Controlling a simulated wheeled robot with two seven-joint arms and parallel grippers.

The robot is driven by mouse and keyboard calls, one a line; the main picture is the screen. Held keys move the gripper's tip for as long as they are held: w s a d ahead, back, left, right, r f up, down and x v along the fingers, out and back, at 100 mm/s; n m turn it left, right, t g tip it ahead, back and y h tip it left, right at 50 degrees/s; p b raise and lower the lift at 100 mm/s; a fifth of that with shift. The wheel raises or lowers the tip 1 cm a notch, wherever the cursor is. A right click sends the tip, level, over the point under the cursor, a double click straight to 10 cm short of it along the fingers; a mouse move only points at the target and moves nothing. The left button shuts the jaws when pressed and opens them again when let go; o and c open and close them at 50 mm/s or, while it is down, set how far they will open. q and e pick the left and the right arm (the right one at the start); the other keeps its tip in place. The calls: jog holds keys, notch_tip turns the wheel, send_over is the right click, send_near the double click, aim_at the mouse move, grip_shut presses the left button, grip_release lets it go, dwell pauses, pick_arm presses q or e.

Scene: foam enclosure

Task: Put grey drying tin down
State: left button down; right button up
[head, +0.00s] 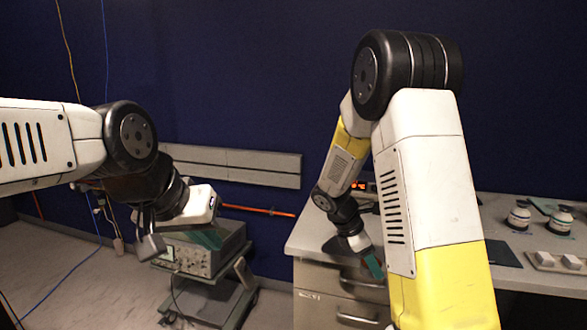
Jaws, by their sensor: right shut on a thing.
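My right gripper (371,261) reaches down at the front left edge of the grey counter (313,239), over the drawer fronts. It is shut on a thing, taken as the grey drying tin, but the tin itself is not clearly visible. A teal piece shows at the gripper's tip; I cannot tell whether it is a finger pad. My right forearm hides the area just to the right. My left gripper (150,244) hangs in front of the oscilloscope (197,252) on a cart. Its finger opening is unclear.
Cables hang at the left.

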aim_at(371, 274)
jog(key=f+m+g, duration=0.1)
jog(key=m, duration=0.2)
jog(key=f+m+g+y, duration=0.1)
jog(key=m+g, duration=0.1)
jog(key=m, duration=0.1)
jog(key=f+m+g+y, duration=0.1)
jog(key=m+g, duration=0.1)
jog(key=m, duration=0.2)
jog(key=shift+s+f, duration=0.35)
jog(key=shift+f, duration=0.05)
jog(key=a+f+m+y, duration=0.1)
jog(key=m, duration=0.2)
jog(key=a+m+g+y, duration=0.1)
jog(key=a+m, duration=0.1)
jog(key=m, duration=0.1)
jog(key=a+f+m+y, duration=0.1)
jog(key=a+m+y, duration=0.1)
jog(key=m, duration=0.1)
jog(key=shift+w+a+f+g, duration=0.1)
jog(key=shift+w+f+g, duration=0.2)
jog(key=shift+f, duration=0.05)
